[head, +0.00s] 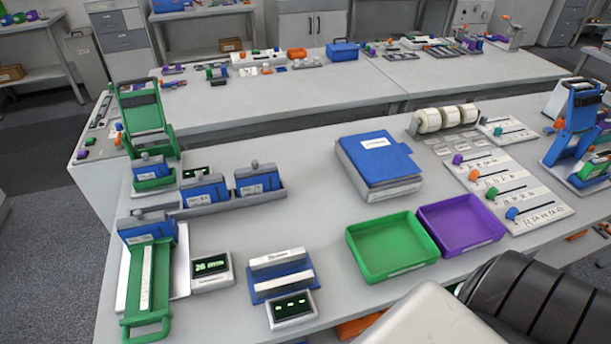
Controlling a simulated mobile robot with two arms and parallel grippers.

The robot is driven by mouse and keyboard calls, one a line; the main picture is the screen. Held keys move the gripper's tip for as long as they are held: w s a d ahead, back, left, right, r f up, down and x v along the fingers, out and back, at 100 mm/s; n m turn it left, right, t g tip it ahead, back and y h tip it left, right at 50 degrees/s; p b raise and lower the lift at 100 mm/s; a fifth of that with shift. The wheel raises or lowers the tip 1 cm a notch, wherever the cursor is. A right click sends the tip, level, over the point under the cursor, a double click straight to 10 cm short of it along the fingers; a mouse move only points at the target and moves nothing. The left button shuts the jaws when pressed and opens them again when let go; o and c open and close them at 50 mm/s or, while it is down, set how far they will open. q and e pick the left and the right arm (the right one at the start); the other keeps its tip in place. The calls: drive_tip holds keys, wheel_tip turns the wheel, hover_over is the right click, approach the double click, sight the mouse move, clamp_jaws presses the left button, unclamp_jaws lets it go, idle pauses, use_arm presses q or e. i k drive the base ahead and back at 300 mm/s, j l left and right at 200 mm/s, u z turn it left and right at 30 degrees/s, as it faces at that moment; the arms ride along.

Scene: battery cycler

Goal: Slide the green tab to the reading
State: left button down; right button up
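A green tab (491,193) sits near the left end of its dark slot on a white scale board (545,207) at the right of the near table. Purple (457,159), orange (474,175) and blue (512,213) tabs sit on neighbouring scales. The scale numbers are too small to read surely. A small display (211,267) at the left shows a green reading that looks like 20 mm. Another display (291,307) at the front shows only dashes. Neither of my grippers is in view.
A green tray (393,272) and a purple tray (487,240) stand left of and in front of the scales. A blue binder (378,165), white rolls (446,117) and a blue-green press (578,125) stand nearby. The table's middle is clear.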

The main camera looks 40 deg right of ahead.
sight(491, 192)
drive_tip(key=z, duration=2.5)
